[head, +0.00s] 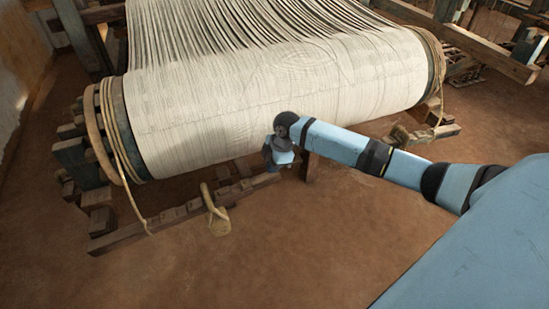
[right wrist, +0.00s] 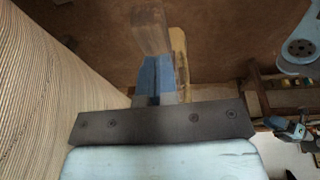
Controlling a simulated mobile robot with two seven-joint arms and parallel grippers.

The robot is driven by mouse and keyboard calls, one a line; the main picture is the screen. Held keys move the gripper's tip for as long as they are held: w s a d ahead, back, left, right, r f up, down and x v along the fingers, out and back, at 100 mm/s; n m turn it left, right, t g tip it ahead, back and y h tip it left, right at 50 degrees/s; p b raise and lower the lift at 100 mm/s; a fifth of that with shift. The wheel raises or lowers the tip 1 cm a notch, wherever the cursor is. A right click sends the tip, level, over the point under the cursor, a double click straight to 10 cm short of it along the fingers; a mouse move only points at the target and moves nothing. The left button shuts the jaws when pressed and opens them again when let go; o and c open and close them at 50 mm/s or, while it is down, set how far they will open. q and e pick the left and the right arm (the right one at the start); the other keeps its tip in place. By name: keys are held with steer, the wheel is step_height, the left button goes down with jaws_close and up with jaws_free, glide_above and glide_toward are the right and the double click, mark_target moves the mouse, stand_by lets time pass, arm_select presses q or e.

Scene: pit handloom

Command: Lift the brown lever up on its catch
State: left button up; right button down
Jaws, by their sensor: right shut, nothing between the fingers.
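In the right wrist view, a brown wooden bar (right wrist: 151,32), which looks like the lever, stands just past the tips of my right gripper (right wrist: 155,80). The two blue fingers are together with nothing between them. They overlap the near end of the bar in the picture; I cannot tell whether they touch it. In the head view, my right gripper (head: 272,164) hangs low in front of the cloth roll, pointing down. A short dark brown post (head: 308,166) shows just right of it, partly behind my arm. The catch cannot be made out. My left gripper is not in view.
The wide cream cloth roll (head: 270,100) fills the space behind my right gripper. The brown floor (head: 290,240) in front is clear.

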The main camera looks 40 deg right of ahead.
steer(key=shift+w+d+f, duration=0.1)
steer(key=shift+d+f, duration=0.05)
steer(key=shift+f, duration=0.5)
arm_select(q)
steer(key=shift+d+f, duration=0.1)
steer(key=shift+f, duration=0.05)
arm_select(e)
steer(key=shift+d+f+p, duration=0.15)
steer(key=shift+f+p, duration=0.3)
steer(key=shift+f, duration=0.05)
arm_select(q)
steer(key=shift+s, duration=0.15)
arm_select(e)
steer(key=shift+f, duration=0.3)
steer(key=shift+r+p, duration=0.55)
steer(key=r+p, duration=0.2)
steer(key=p, duration=0.1)
steer(key=r+p, duration=0.1)
steer(key=shift+s+a+r, duration=0.3)
steer(key=shift+a, duration=0.05)
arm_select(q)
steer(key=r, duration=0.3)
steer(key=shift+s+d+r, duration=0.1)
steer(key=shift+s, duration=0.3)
arm_select(e)
steer(key=v, duration=0.9)
steer(key=shift+d+r, duration=0.15)
steer(key=shift+r, duration=0.1)
